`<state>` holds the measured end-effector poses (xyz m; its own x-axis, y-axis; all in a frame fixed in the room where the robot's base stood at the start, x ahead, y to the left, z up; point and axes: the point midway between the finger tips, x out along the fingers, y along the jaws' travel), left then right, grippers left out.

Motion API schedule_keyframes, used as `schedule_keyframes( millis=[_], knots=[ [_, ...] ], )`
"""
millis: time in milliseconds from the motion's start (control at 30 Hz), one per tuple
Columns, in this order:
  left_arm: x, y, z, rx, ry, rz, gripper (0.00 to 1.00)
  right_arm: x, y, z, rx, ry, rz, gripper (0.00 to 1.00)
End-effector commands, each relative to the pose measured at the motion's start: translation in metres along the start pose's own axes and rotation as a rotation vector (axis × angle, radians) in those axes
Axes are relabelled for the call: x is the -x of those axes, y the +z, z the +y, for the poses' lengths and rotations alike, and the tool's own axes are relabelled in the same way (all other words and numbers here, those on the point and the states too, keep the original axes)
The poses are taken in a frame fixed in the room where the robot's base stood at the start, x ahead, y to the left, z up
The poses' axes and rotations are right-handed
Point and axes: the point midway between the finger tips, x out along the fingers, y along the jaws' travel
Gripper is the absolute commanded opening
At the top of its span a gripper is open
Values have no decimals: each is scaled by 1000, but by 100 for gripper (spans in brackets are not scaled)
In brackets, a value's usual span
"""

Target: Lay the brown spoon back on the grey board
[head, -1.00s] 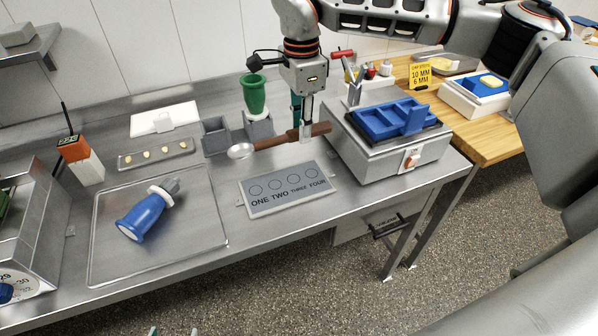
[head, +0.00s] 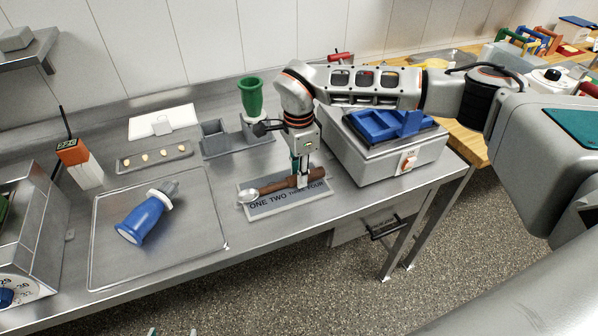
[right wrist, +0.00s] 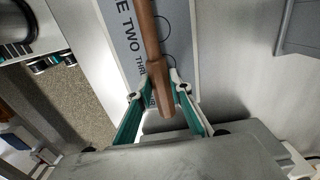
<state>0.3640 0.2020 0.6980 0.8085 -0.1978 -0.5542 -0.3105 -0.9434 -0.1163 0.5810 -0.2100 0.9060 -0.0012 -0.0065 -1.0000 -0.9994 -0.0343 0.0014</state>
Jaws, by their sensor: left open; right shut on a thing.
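The brown spoon (head: 276,187) has a brown handle and a silvery bowl at its left end. My right gripper (head: 303,182) is shut on its handle near the right end; the handle also shows between the fingers in the right wrist view (right wrist: 150,45). The grey board (head: 262,211) lies on the metal table, with circles and the words one to four. The spoon lies across over the board, hiding most circles; I cannot tell whether it touches. My left gripper (head: 173,331) shows only its two fingertips at the bottom edge, apart and empty.
A blue-handled tool (head: 142,220) lies on a metal tray (head: 105,262) at left. A green cup (head: 251,96) stands in a grey holder behind. A metal box with a blue tray (head: 388,125) stands right of the board.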

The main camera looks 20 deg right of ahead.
Motion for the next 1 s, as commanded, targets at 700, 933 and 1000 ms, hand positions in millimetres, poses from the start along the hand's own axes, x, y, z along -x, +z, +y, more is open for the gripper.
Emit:
schedule_keyframes(
  millis=[700,933,1000],
  knots=[
    [0,0,0,0,0,0,60,-1,0,-1,0,-1,-1,36],
    [-2,2,0,0,-1,1,60,21,0,-2,0,-6,-1,36],
    [-2,3,0,0,0,1,60,35,0,-2,0,-7,-1,36]
  ],
)
